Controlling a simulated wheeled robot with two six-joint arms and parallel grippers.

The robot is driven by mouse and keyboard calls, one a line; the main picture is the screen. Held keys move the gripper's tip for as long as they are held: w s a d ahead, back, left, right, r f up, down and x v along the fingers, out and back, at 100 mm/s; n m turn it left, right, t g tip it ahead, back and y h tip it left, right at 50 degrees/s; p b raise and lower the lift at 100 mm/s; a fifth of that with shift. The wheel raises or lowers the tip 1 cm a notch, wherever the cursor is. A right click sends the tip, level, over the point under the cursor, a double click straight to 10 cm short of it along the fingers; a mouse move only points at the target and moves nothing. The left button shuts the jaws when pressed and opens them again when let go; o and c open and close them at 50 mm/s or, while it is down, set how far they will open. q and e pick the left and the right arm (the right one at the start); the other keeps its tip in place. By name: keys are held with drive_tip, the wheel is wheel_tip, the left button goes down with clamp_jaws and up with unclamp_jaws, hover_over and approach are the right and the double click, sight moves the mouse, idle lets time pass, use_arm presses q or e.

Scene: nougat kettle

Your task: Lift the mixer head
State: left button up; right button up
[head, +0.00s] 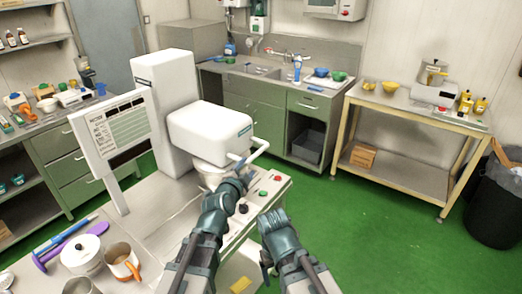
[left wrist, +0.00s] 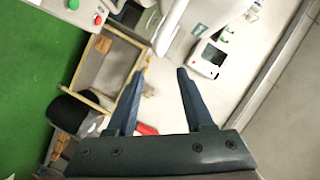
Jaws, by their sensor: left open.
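The white mixer head (head: 212,132) sits lowered in front of its tall white column (head: 168,100), over a bowl that is mostly hidden. A white bar handle (head: 254,153) sticks out from the head's front right. My left gripper (head: 243,172) is just below and beside this handle. In the left wrist view my left gripper's fingers (left wrist: 160,73) are spread with nothing between them. The white handle (left wrist: 172,28) shows past the fingertips, apart from them. My right gripper (head: 273,222) is in front of the machine's base, away from the handle; its jaws are not clear.
A control panel with a green button (head: 263,192) and a red button lies right of the bowl. A sign board (head: 118,128) stands left. A white pot (head: 82,252) and an orange-handled mug (head: 123,262) stand at the lower left. Green floor is free to the right.

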sight(256, 156)
use_arm(q)
drive_tip(key=b+x, duration=0.2)
drive_tip(key=x, duration=1.1)
drive_tip(key=shift+w+d+f+b, duration=0.15)
drive_tip(key=shift+w+b, duration=0.1)
drive_tip(key=shift+b, duration=0.1)
clamp_jaws()
drive_tip(key=shift+s, duration=0.1)
idle(0.7)
